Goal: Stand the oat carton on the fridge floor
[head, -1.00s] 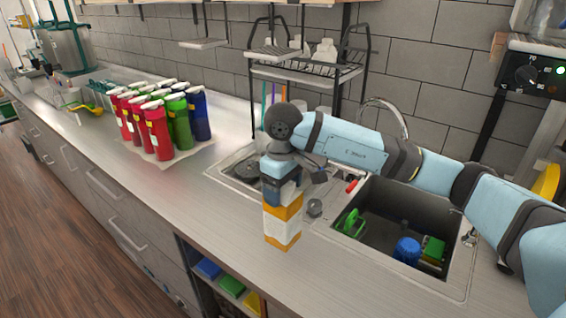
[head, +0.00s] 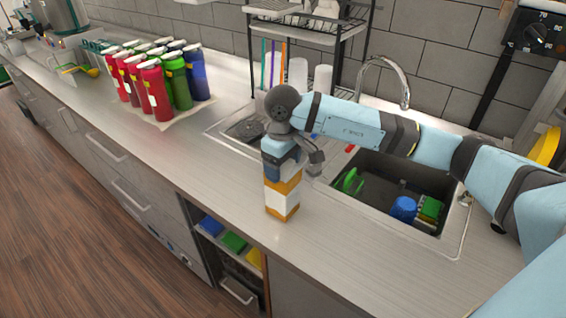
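My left gripper is not in view. No fridge interior is recognisable here.
A sink (head: 380,210) with a blue cup (head: 403,209) and green items lies right of the carton. Red, green and blue bottles (head: 152,92) stand on a mat to the left. A wire rack (head: 310,22) stands behind. The counter's front left stretch (head: 180,165) is clear.

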